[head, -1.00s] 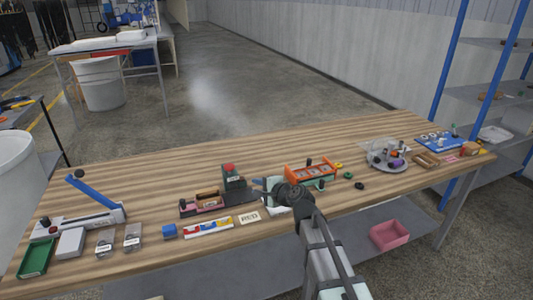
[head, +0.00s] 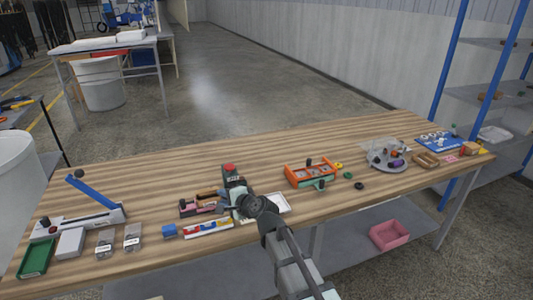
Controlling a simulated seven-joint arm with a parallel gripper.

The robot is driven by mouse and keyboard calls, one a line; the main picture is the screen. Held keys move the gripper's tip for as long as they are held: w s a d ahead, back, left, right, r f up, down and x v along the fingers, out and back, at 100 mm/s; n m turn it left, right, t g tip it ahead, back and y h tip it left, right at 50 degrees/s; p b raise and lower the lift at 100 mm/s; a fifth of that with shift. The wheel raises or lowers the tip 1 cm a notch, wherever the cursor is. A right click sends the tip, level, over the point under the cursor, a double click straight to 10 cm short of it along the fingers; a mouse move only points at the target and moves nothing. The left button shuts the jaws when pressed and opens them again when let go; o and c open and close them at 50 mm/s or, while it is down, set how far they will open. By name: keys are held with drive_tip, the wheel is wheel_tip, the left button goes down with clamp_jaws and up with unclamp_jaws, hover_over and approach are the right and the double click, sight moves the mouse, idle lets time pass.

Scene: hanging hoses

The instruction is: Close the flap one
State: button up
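No part marked as flap one can be picked out at this size. My gripper (head: 240,207) is at the front middle of the bench, close to the right end of a dark fixture with a red-topped block (head: 232,178). Pink and brown pieces (head: 203,204) sit at the fixture's left part. My wrist covers the fixture's right end, and I cannot tell whether the fingers touch it. The finger opening is too small and hidden to read. An orange frame on a green base (head: 311,175) stands to the right, clear of the gripper.
A white tray (head: 278,203) lies just right of my wrist. A strip of coloured blocks (head: 208,228) and a blue cube (head: 169,231) lie in front of the fixture. A white device with a blue lever (head: 92,198) is at the left. The bench behind the fixture is clear.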

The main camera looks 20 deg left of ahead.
sight(207, 192)
drive_tip(key=x, duration=0.9)
drive_tip(key=shift+a, duration=0.2)
drive_tip(key=shift+r, duration=0.35)
drive_tip(key=r+g+h, duration=0.1)
drive_tip(key=w+a+r+m+g+h, duration=0.1)
drive_tip(key=h, duration=0.1)
drive_tip(key=shift+w+a, duration=0.1)
drive_tip(key=shift+w, duration=0.1)
drive_tip(key=shift+w+a+r+m+g+h, duration=0.15)
drive_tip(key=shift+w+a+r+g+h, duration=0.05)
drive_tip(key=shift+g+h, duration=0.25)
drive_tip(key=shift+w+a+r+m+g+h, duration=0.15)
drive_tip(key=shift+w+a+r+g+h, duration=0.1)
drive_tip(key=shift+g+h, duration=0.2)
drive_tip(key=shift+w+a+r+m+g+h, duration=0.35)
drive_tip(key=shift+w+a+g+h, duration=0.25)
drive_tip(key=shift+g+h, duration=0.3)
drive_tip(key=shift+d+r, duration=0.25)
drive_tip(key=shift+r, duration=0.1)
drive_tip(key=s+v, duration=0.1)
drive_tip(key=v, duration=1.2)
drive_tip(key=w+d+f+t, duration=0.1)
drive_tip(key=w+d+f, duration=0.3)
drive_tip(key=w+d, duration=0.6)
drive_tip(key=w+n, duration=0.1)
drive_tip(key=w, duration=0.2)
drive_tip(key=shift+d+f+t+y, duration=0.2)
drive_tip(key=shift+d+t+y, duration=0.1)
drive_tip(key=shift+d, duration=0.1)
